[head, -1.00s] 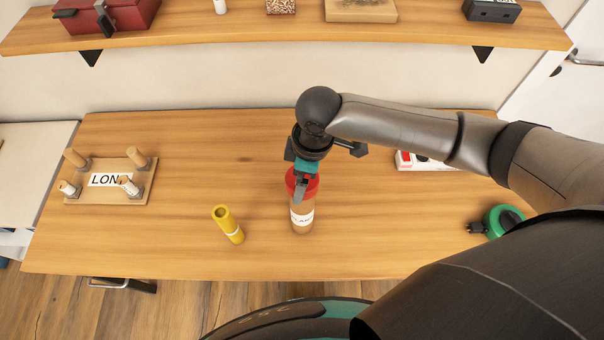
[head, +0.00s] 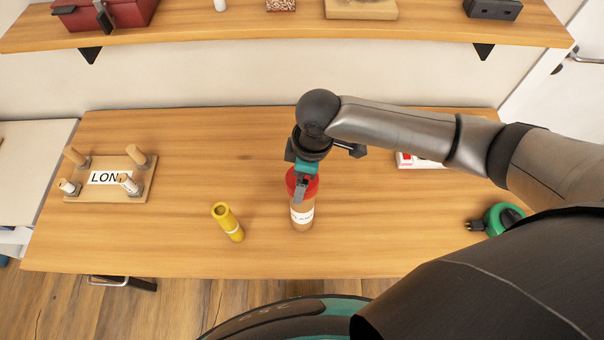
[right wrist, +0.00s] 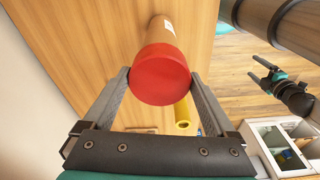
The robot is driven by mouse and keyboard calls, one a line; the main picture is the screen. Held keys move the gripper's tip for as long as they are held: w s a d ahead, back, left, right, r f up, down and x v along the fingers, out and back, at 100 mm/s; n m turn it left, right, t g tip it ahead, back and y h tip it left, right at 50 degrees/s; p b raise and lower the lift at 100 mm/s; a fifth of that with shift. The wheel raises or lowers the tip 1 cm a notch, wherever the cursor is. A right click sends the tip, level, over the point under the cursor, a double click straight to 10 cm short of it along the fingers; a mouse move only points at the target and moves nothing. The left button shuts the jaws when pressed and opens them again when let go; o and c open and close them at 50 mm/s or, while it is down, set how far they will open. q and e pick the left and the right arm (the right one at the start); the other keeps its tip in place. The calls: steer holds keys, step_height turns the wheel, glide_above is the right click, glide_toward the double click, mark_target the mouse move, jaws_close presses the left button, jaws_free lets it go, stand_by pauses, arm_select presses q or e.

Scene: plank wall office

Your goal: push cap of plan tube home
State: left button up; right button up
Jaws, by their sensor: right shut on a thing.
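The plan tube (head: 302,218) is a brown upright cylinder with a white label, partly readable, standing on the table near its front edge. Its red cap (head: 311,188) sits on the tube's top end; it also shows face-on in the right wrist view (right wrist: 160,75). My right gripper (head: 301,190) comes from above and is shut on the red cap, one finger on each side. The fingers partly hide the cap in the head view, and any gap under it cannot be made out. My left gripper (right wrist: 264,74) shows only in the right wrist view, empty, its fingers apart.
A wooden peg board (head: 110,195) with a label is at the left. A green round object (head: 503,219) and a partly hidden red-and-white object (head: 405,160) are at the right. A shelf (head: 200,33) runs above the back.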

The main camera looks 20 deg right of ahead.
steer(key=shift+f+b, duration=0.3)
steer(key=shift+f, duration=0.35)
steer(key=o, duration=1)
steer(key=shift+r, duration=0.1)
step_height(320, 180, up, 15)
steer(key=d, duration=0.1)
steer(key=shift+s+d, duration=0.35)
steer(key=shift+s, duration=0.05)
